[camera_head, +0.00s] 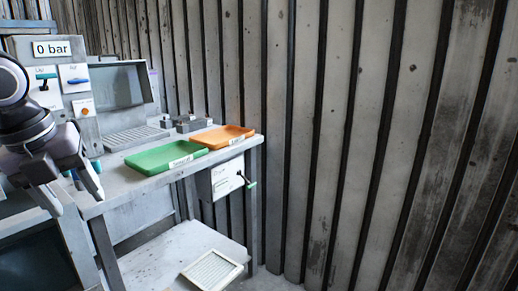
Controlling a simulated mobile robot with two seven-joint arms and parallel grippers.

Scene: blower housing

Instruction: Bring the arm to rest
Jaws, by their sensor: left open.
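My left arm (32,130) comes in from the left edge. My left gripper (72,198) hangs at the lower left with its two fingers spread apart, pointing down. It is open and I see nothing between the fingers. It is in front of the left end of the grey workbench (128,183) and hides part of it. My right arm and right gripper are not in view.
A grey panel (88,127) marked "0 bar" stands behind the arm. A green tray (160,158) and an orange tray (222,137) lie on the bench. A white box (220,182) with a green handle hangs below. A slatted plate (212,270) lies low down. A ribbed wall (350,130) fills the right.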

